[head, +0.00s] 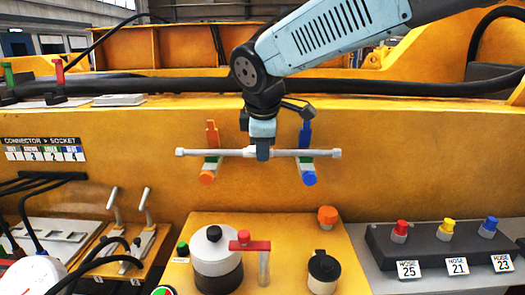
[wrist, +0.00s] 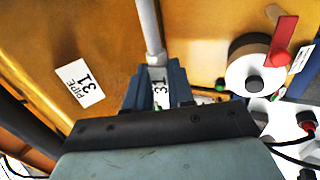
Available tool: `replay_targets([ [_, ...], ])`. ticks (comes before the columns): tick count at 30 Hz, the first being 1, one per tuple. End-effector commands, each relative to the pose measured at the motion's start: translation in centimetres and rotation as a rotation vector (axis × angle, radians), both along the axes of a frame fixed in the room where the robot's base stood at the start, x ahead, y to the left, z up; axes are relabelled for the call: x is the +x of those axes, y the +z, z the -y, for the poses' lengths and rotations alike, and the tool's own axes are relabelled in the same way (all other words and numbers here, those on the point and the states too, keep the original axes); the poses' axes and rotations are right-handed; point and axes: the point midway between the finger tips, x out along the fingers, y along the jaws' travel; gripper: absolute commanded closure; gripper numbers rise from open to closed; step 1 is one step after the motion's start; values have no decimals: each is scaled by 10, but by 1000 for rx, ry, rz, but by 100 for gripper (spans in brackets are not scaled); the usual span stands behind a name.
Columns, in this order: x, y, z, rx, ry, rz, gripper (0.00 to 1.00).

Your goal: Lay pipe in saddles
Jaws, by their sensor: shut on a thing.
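A light grey pipe (head: 230,153) with capped ends lies level across the front of the yellow machine wall. My gripper (head: 263,152) is shut on its middle. Two saddles stick out from the wall, an orange one (head: 207,178) on the left and a blue one (head: 309,178) on the right, each with some green. The pipe crosses both. I cannot tell whether it touches or rests in them.
A yellow ledge below holds a white-and-black canister (head: 216,262) with a red-handled valve (head: 250,245) beside it, a dark cup (head: 323,270) and an orange knob (head: 327,216). Numbered hose fittings (head: 447,232) stand at right. A black hose (head: 180,86) runs along the wall top. A PIPE 31 label (wrist: 80,83) shows.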

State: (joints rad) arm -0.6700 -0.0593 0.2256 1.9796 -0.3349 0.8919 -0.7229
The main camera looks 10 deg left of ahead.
Motion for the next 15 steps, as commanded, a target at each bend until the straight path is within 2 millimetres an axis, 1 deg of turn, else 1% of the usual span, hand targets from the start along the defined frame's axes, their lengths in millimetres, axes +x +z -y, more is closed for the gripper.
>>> replay_targets([
  [15,41,-2,-9,1,-1,1,100],
])
